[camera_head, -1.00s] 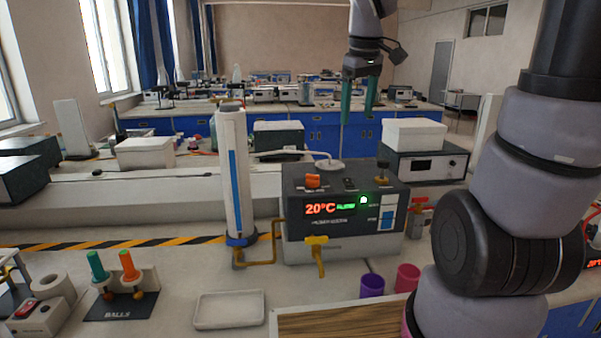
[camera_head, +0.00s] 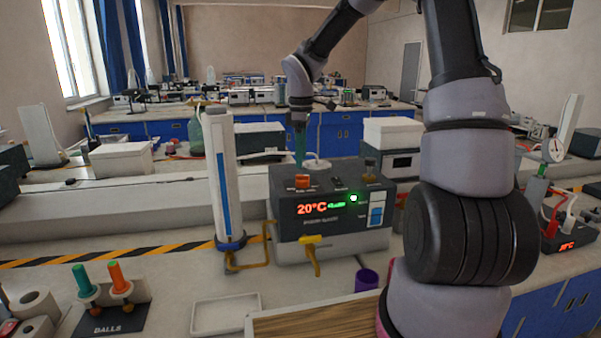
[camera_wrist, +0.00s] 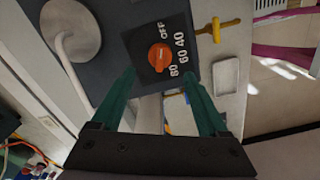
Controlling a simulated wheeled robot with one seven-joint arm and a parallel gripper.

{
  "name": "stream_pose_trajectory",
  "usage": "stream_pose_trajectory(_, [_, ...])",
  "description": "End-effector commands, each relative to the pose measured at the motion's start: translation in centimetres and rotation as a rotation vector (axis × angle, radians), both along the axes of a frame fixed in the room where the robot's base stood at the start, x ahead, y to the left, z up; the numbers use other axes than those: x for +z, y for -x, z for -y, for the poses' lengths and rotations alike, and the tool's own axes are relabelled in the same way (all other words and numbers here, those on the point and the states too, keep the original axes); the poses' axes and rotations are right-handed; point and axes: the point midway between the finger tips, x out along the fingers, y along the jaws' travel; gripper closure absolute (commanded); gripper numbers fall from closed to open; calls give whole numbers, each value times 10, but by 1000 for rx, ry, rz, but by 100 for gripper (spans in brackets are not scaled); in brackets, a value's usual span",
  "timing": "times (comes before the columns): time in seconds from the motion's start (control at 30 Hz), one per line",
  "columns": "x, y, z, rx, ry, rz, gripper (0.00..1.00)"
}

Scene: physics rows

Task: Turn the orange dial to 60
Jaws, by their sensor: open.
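The orange dial (camera_head: 302,182) sits on top of a dark grey heater box (camera_head: 345,229) whose display reads 20°C. In the wrist view the dial (camera_wrist: 160,57) has OFF, 40, 60 and 80 printed around it; I cannot tell for sure which mark it points at. My gripper (camera_head: 300,163) is above the dial, teal fingers pointing down. In the wrist view the gripper (camera_wrist: 160,70) is open, with a fingertip on either side of the dial and apart from it. Nothing is held.
A black switch and a brassy knob (camera_head: 370,166) stand beside the dial. A white column (camera_head: 224,185) rises left of the box, and a yellow tap (camera_head: 311,243) is on its front. A purple cup (camera_head: 366,280) and white tray (camera_head: 226,312) lie in front. A round white plate (camera_wrist: 71,29) is near.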

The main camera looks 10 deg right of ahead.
Motion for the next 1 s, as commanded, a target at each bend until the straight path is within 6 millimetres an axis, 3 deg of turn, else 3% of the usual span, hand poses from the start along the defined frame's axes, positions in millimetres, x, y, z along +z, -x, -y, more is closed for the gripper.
stream_pose_trajectory(0.1, [-24, 1, 0, 1, 1, -4, 23])
stream_pose_trajectory(0.3, [-48, 0, 0, 0, 0, -1, 23])
stream_pose_trajectory(0.7, [-56, 0, 0, -2, 0, 1, 23])
stream_pose_trajectory(0.9, [-56, 0, 0, -2, 0, 1, 99])
stream_pose_trajectory(1.0, [-55, 0, 0, -3, 0, 1, 100])
